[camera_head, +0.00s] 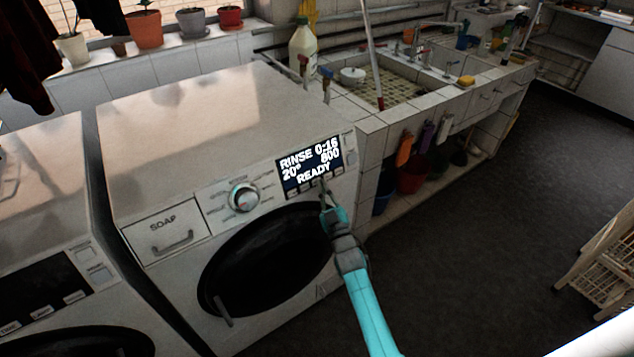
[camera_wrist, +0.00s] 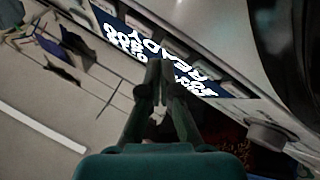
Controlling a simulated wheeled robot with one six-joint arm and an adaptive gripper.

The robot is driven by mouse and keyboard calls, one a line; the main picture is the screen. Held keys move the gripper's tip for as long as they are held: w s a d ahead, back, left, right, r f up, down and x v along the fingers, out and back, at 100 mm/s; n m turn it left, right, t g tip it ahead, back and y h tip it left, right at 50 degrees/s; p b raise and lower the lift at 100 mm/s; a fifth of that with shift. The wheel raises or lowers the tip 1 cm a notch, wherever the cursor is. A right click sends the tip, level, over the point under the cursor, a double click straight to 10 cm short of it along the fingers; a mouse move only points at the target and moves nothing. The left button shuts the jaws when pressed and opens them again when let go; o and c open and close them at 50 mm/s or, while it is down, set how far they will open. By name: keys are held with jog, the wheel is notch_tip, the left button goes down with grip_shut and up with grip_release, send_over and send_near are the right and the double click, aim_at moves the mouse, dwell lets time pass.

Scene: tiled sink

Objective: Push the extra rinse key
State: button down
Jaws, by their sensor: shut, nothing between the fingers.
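The washing machine (camera_head: 215,140) has a lit display (camera_head: 310,166) reading "RINSE 0:16", "20°" and "READY". A row of small keys (camera_head: 304,189) runs under the display. Their labels are too small to read, so I cannot tell which one is extra rinse. My gripper (camera_head: 323,187) is shut and empty, its tips in front of the right part of this row. In the wrist view the display (camera_wrist: 135,45) shows upside down, and the shut fingertips (camera_wrist: 160,66) overlap it close to the keys. I cannot tell whether they touch a key.
A round dial (camera_head: 243,198) and a soap drawer (camera_head: 166,234) are left of the display. The dark round door (camera_head: 262,262) is below. A second machine (camera_head: 45,255) stands left. The tiled sink (camera_head: 385,88) is behind right.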

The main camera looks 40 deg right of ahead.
jog(key=shift+w, duration=0.1)
dwell(0.6)
jog(key=shift+w+f, duration=0.1)
jog(key=shift+w, duration=0.25)
dwell(0.5)
jog(key=shift+s, duration=0.45)
jog(key=shift+s, duration=0.15)
jog(key=s, duration=0.1)
jog(key=s+r, duration=0.1)
jog(key=s, duration=0.1)
jog(key=s+r, duration=0.1)
jog(key=s, duration=0.1)
jog(key=shift+s+r, duration=0.1)
jog(key=shift+s, duration=0.1)
dwell(0.3)
dwell(0.3)
